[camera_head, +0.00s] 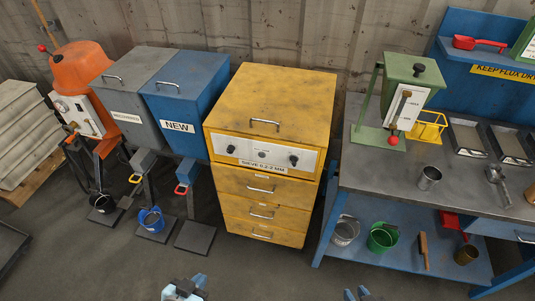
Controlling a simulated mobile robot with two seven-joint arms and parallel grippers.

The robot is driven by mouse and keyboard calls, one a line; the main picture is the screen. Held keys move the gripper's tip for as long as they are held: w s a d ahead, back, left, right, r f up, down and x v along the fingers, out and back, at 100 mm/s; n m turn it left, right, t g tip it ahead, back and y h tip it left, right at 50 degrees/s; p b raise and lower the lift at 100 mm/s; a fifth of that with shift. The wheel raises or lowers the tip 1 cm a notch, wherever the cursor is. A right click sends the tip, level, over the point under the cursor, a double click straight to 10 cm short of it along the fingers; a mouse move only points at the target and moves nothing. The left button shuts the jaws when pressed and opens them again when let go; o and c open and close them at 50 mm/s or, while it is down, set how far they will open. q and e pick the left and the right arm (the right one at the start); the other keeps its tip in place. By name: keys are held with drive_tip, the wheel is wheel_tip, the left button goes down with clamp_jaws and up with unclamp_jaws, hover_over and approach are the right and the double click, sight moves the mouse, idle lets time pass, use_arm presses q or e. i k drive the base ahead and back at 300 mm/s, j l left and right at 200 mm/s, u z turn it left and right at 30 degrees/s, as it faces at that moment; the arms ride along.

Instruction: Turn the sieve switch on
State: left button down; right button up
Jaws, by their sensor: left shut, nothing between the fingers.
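The sieve (270,100) is a yellow cabinet with a handled lid and several drawers, standing in the middle of the head view. Its white front panel (277,158) has a dark knob at the left (231,149), a dark knob at the right (294,160) and a small round part between them. The small markings are too fine to read, so I cannot tell the switch's position. My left gripper (185,289) is shut and empty at the bottom edge, well short of the sieve. My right gripper (362,294) is partly cut off at the bottom edge; its opening is unclear.
Grey and blue bins (187,88) stand left of the sieve, beside an orange mixer (80,68). A blue workbench (370,175) at the right carries a green device (405,85), trays and a metal cup. The floor before the sieve is clear.

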sight(293, 159)
drive_tip(key=i+j, duration=0.1)
drive_tip(key=j, duration=0.25)
drive_tip(key=i+j, duration=0.15)
drive_tip(key=j, duration=0.25)
drive_tip(key=i+j+u, duration=0.1)
drive_tip(key=j, duration=0.25)
drive_tip(key=i+j, duration=0.1)
drive_tip(key=j, duration=0.25)
